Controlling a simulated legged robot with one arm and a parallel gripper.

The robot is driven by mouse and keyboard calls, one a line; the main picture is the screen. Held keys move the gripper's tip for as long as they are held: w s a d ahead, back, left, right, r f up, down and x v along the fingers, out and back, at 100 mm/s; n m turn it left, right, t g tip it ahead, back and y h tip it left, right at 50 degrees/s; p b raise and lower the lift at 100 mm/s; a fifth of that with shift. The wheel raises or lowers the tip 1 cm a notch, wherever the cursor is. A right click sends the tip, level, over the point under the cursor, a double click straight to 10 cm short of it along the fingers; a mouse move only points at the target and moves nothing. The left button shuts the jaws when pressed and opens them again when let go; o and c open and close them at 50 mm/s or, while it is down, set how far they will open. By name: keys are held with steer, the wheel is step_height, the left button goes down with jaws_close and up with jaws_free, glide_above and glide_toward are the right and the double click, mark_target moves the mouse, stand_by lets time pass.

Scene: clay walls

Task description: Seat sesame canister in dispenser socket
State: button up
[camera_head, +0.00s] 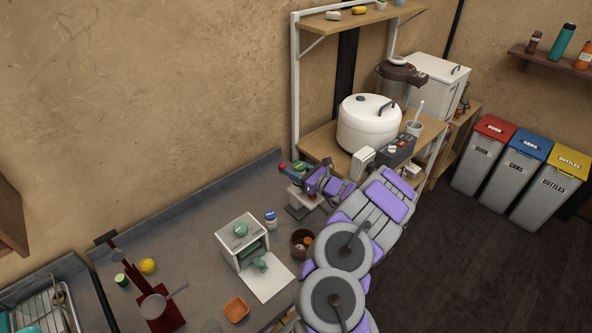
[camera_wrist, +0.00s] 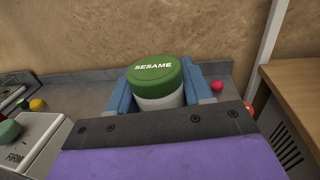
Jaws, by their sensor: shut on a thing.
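The sesame canister (camera_wrist: 160,101) is a white cylinder with a green lid marked SESAME. My gripper (camera_wrist: 166,78) is shut on it, with a blue finger on either side. The lid faces up towards the wrist camera, and the canister's lower part is hidden. In the head view, my gripper (camera_head: 305,178) holds the canister at the back right of the grey counter, above a small white-topped stand (camera_head: 301,200) with a dark base. This stand may be the dispenser. Its socket is not visible, and I cannot tell whether the canister touches it.
A white box unit (camera_head: 232,235) with green parts stands left of the stand. A blue-lidded jar (camera_head: 270,219) and a brown bowl (camera_head: 302,240) are close by. A red round thing (camera_wrist: 217,86) lies right of the canister. A wooden shelf (camera_head: 322,141) stands at the right.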

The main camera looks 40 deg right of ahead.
steer(key=shift+f+b, duration=0.95)
steer(key=shift+f, duration=0.55)
steer(key=shift+r, duration=0.2)
steer(key=shift+r+p, duration=0.45)
steer(key=shift+r, duration=0.9)
steer(key=shift+b, duration=0.4)
stand_by(1.1)
steer(key=shift+f+b, duration=1.1)
steer(key=shift+f, duration=0.45)
steer(key=o, duration=1.3)
steer(key=shift+s, duration=0.15)
steer(key=p+v, duration=0.4)
steer(key=v, duration=1.3)
steer(key=shift+f, duration=0.1)
